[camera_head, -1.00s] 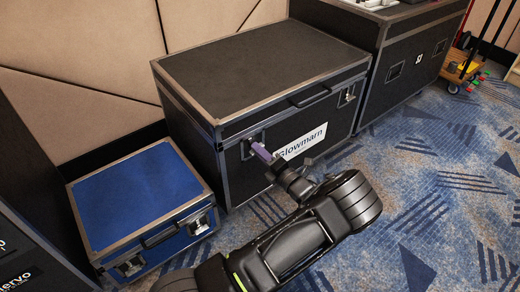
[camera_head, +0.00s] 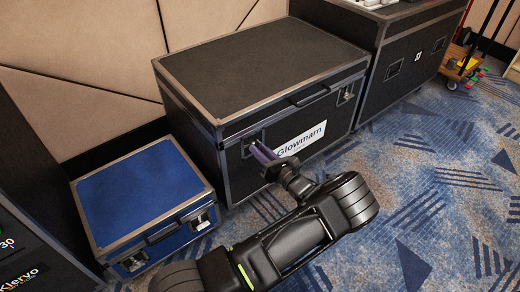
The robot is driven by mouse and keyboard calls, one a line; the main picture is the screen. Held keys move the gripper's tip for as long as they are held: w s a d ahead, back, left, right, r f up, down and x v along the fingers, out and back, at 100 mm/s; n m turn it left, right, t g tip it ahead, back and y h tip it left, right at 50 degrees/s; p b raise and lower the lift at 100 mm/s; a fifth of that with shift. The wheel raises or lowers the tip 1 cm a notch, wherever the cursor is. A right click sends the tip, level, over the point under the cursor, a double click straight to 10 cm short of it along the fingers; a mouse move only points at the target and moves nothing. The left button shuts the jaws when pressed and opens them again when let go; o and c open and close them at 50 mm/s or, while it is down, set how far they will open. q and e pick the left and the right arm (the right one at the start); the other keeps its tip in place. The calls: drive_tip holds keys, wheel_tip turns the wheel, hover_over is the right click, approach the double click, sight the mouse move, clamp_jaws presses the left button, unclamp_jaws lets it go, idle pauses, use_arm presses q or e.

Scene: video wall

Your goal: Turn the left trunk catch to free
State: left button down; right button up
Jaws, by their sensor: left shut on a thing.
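The black trunk (camera_head: 222,175) with metal edging and a white "Glowmarn" label stands in the middle, lid closed. Its left catch (camera_head: 249,143) is on the front face, left of the label, and is partly hidden by my fingers. My left gripper (camera_head: 259,150), with purple fingers, reaches up from the lower right and is shut on the left catch. The exact angle of the catch's turning part is too small and covered to tell. The right catch (camera_head: 346,94) shows uncovered near the trunk's right front corner. My right gripper is out of view.
A small blue case (camera_head: 140,190) stands left of the trunk. A taller dark case (camera_head: 415,60) stands at its right, and another dark case (camera_head: 40,245) at lower left. A cart (camera_head: 462,65) is at far right. The patterned carpet (camera_head: 440,170) in front is clear.

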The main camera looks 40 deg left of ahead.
use_arm(q)
drive_tip(key=n, duration=0.3)
drive_tip(key=shift+f+n, duration=0.1)
drive_tip(key=shift+n, duration=0.2)
idle(0.4)
drive_tip(key=c, duration=1.6)
unclamp_jaws()
drive_tip(key=shift+d, duration=0.15)
drive_tip(key=p+v, duration=0.2)
drive_tip(key=v, duration=0.5)
drive_tip(key=shift+s+d, duration=0.2)
drive_tip(key=shift+d, duration=0.1)
